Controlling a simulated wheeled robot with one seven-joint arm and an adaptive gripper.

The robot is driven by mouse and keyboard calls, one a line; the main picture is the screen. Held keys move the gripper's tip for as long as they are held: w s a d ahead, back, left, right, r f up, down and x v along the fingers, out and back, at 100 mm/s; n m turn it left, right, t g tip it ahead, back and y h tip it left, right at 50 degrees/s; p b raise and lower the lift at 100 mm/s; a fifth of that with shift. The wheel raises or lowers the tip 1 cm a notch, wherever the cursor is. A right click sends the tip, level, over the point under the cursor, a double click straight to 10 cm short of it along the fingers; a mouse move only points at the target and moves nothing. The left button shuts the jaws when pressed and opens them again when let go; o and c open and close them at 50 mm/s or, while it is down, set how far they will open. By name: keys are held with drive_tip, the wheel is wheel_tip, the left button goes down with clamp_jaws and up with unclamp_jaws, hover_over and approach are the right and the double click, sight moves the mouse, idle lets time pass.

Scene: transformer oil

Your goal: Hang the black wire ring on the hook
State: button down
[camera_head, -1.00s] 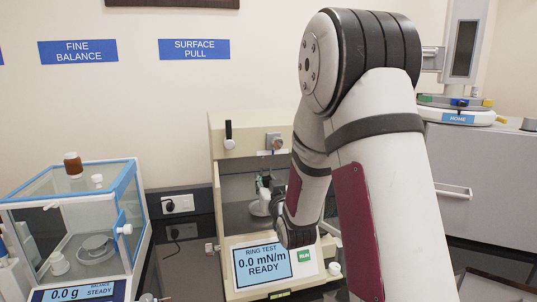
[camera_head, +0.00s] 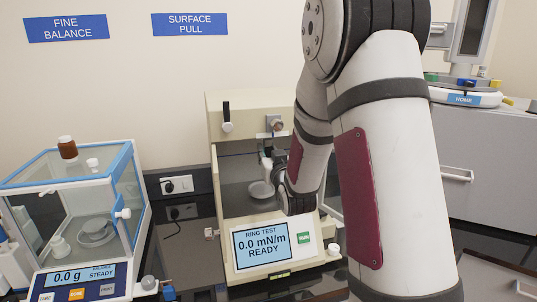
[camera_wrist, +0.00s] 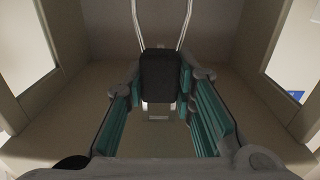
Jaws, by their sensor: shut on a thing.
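In the wrist view my gripper (camera_wrist: 160,88) is shut on a black block (camera_wrist: 160,70), its teal-padded fingers on either side. Two thin pale wires rise from the block and leave the top edge of that view. They look like part of the wire ring, but no full loop shows. In the head view my gripper is inside the open front of the cream ring tester (camera_head: 218,130), mostly hidden behind my wrist. The hook cannot be made out clearly in either view.
The tester's side walls (camera_wrist: 35,65) stand close on both sides. A pale round dish (camera_head: 260,190) sits inside, beside my wrist. The screen (camera_head: 262,242) reads 0.0 mN/m READY. A glass balance (camera_head: 130,190) stands at left, a grey cabinet (camera_head: 480,150) at right.

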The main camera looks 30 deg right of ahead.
drive_tip(key=shift+b+x, duration=0.75)
drive_tip(key=shift+x, duration=1.05)
drive_tip(key=shift+f+b+x, duration=0.15)
drive_tip(key=shift+b+x, duration=0.25)
drive_tip(key=shift+x, duration=0.55)
drive_tip(key=shift+f+b+x, duration=0.2)
drive_tip(key=shift+b+x, duration=0.2)
drive_tip(key=shift+x, duration=0.6)
idle(0.7)
drive_tip(key=shift+w+d+f+b, duration=0.1)
drive_tip(key=shift+w+f+b, duration=0.4)
drive_tip(key=shift+w, duration=0.15)
idle(0.9)
drive_tip(key=shift+f, duration=0.15)
idle(0.6)
drive_tip(key=c, duration=1.3)
unclamp_jaws()
drive_tip(key=v, duration=1.2)
